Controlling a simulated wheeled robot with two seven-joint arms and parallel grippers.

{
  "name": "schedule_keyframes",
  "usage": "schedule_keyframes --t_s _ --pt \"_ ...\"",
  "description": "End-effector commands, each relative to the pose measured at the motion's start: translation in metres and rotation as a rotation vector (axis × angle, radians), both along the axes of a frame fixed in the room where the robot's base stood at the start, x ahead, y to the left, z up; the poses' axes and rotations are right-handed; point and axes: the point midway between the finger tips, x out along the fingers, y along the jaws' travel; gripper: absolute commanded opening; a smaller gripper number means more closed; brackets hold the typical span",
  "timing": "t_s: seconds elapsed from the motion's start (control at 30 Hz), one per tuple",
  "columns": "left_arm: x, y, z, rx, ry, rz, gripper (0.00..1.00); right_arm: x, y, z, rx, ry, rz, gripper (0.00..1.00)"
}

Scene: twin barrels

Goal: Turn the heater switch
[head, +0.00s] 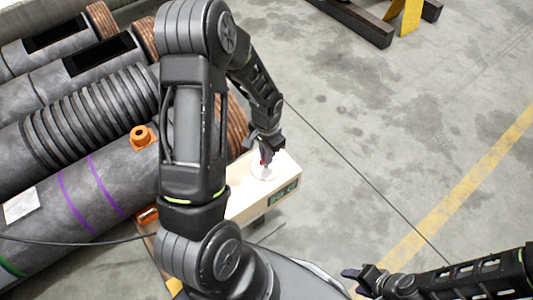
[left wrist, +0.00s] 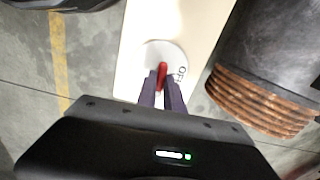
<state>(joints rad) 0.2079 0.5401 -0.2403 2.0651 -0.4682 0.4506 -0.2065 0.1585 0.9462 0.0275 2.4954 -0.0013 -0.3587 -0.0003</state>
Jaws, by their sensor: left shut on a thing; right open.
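The heater switch is a red knob (left wrist: 162,75) on a round white dial (left wrist: 178,56) with "OFF" lettering on its right side in the left wrist view. In the head view, the dial (head: 268,171) is on top of a cream-coloured box (head: 245,205) with a dark green-lettered display (head: 284,191) on its side. My left gripper (left wrist: 162,88) is shut on the red knob from above, and its fingertips hide part of it. It also shows in the head view (head: 265,155). My right gripper (head: 362,283) is open and empty at the lower right, well away from the box.
Large grey barrels (head: 90,185) with ribbed and copper-coiled parts lie left of the box. An orange fitting (head: 144,137) sits on one barrel. A dark cable (head: 70,242) runs at lower left.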

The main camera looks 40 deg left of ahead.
Motion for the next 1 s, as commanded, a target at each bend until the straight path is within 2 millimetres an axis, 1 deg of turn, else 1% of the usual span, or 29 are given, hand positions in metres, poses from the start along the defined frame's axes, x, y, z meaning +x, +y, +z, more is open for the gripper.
schedule_keyframes --t_s 0.2,0.67,0.7,0.93,1.0 --pt "-0.0009 -0.0002 -0.0002 -0.001 0.002 -0.069 0.0 0.0 0.0 0.0016 0.0 0.0 0.0 0.48" --pt "-0.0009 -0.0002 -0.0004 -0.001 0.002 -0.087 0.0 0.0 0.0 0.0016 0.0 0.0 0.0 0.48" --pt "-0.0009 -0.0002 -0.0004 -0.001 0.002 -0.087 0.14 0.0 0.0 0.0016 0.0 0.0 0.0 0.48" --pt "-0.0004 0.0 -0.0002 0.0 0.001 -0.085 0.33 0.0 0.0 0.0017 0.0 0.0 0.0 0.48" --pt "-0.0003 0.0 -0.0002 0.0 0.001 -0.084 0.34 0.0 0.0 0.0017 0.0 0.0 0.0 0.48"
